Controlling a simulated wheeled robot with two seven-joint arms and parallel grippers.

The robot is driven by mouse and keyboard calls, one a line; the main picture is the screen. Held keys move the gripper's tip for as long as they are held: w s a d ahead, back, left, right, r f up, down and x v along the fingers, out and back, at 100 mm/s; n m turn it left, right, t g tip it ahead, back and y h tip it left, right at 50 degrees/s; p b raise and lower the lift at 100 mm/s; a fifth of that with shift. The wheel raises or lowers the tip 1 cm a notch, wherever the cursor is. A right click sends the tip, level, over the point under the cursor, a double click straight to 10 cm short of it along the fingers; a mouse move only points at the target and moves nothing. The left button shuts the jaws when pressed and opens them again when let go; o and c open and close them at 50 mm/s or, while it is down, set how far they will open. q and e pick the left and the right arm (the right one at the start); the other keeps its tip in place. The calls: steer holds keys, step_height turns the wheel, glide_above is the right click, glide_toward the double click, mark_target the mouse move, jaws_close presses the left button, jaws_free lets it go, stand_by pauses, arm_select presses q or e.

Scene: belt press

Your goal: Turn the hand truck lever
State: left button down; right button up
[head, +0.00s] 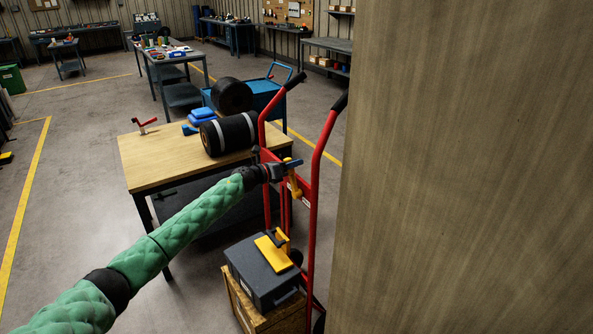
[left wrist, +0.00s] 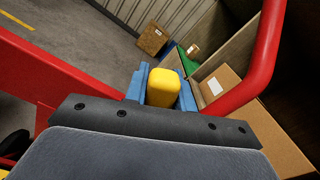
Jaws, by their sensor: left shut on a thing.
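The red hand truck (head: 317,190) stands upright in the middle of the head view, with black grips on its two handles. Its yellow lever (head: 294,187) sits on the red crosspiece between the uprights. My left gripper (head: 291,164) is at the top of the lever, its blue fingers closed around it. In the left wrist view the yellow lever end (left wrist: 163,88) is between the two blue fingers, with red frame bars on both sides. My right gripper is not in view.
A grey case (head: 262,274) with a yellow part on top rests on a wooden crate (head: 240,304) at the truck's foot. A wooden-topped table (head: 160,160) with a black roll (head: 230,133) is behind. A large brown panel (head: 460,170) blocks the right side.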

arm_select(q)
steer(key=shift+w+a+f+n+b, duration=0.5)
steer(key=shift+w+n+b, duration=0.15)
steer(key=shift+n, duration=0.45)
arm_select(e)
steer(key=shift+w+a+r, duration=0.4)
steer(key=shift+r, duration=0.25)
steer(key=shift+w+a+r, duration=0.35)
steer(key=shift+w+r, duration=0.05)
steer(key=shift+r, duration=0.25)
arm_select(q)
steer(key=c, duration=1.2)
jaws_free()
steer(key=shift+w, duration=0.1)
steer(key=shift+o, duration=0.2)
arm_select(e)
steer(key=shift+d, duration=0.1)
arm_select(q)
steer(key=shift+a, duration=0.1)
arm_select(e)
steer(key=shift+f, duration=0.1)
